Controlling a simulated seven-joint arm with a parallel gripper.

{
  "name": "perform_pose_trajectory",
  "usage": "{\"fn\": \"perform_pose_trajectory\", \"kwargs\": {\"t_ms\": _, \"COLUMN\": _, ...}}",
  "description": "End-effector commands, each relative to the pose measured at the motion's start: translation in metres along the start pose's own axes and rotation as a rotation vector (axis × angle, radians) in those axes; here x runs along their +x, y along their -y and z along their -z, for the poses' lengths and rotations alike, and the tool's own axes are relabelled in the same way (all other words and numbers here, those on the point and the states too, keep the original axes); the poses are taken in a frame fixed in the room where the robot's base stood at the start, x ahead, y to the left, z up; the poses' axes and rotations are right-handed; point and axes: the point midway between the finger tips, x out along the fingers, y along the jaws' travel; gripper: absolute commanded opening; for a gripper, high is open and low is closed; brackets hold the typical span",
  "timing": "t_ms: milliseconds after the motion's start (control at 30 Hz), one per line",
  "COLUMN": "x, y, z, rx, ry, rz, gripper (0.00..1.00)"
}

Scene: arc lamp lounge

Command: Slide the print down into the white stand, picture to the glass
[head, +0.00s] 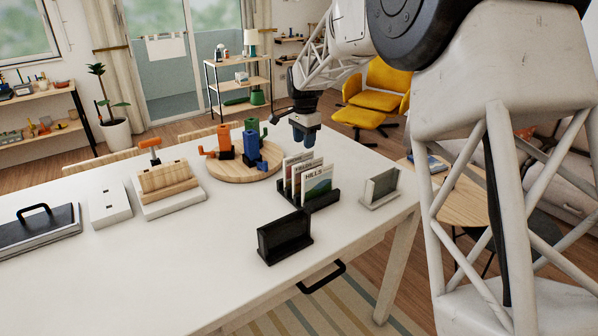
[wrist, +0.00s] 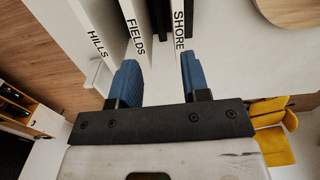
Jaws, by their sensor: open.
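Three prints stand upright in a black slotted rack (head: 325,203) on the white table. The HILLS print (head: 317,183) is in front, the FIELDS print (head: 304,170) behind it, and the SHORE print (wrist: 180,24) at the back. The wrist view shows their top edges, with the HILLS print (wrist: 97,42) at left and the FIELDS print (wrist: 137,35) in the middle. My gripper (head: 304,137) is above the rack, fingers down. Its blue fingers (wrist: 158,62) are apart with nothing held between them. The white stand (head: 380,188), with a glass pane, is right of the rack and empty.
A black stand (head: 285,237) is in front of the rack. A round wooden board (head: 242,170) with orange and blue figures lies behind left. A wooden block piece (head: 168,183), a white box (head: 109,204) and a black-topped case (head: 38,230) are farther left. The front table area is clear.

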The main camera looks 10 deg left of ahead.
Motion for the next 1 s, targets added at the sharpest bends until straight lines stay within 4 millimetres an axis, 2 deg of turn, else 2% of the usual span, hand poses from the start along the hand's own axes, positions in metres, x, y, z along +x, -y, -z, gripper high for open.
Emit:
{"fn": "perform_pose_trajectory", "kwargs": {"t_ms": 100, "x": 0.010, "y": 0.017, "z": -0.002, "rx": 0.019, "ry": 0.003, "rz": -0.006, "gripper": 0.43}}
{"fn": "perform_pose_trajectory", "kwargs": {"t_ms": 233, "x": 0.014, "y": 0.025, "z": -0.003, "rx": 0.030, "ry": 0.004, "rz": -0.008, "gripper": 0.43}}
{"fn": "perform_pose_trajectory", "kwargs": {"t_ms": 667, "x": 0.018, "y": 0.026, "z": -0.003, "rx": 0.032, "ry": 0.004, "rz": -0.009, "gripper": 0.43}}
{"fn": "perform_pose_trajectory", "kwargs": {"t_ms": 1000, "x": 0.040, "y": 0.026, "z": -0.003, "rx": 0.032, "ry": 0.004, "rz": -0.009, "gripper": 0.43}}
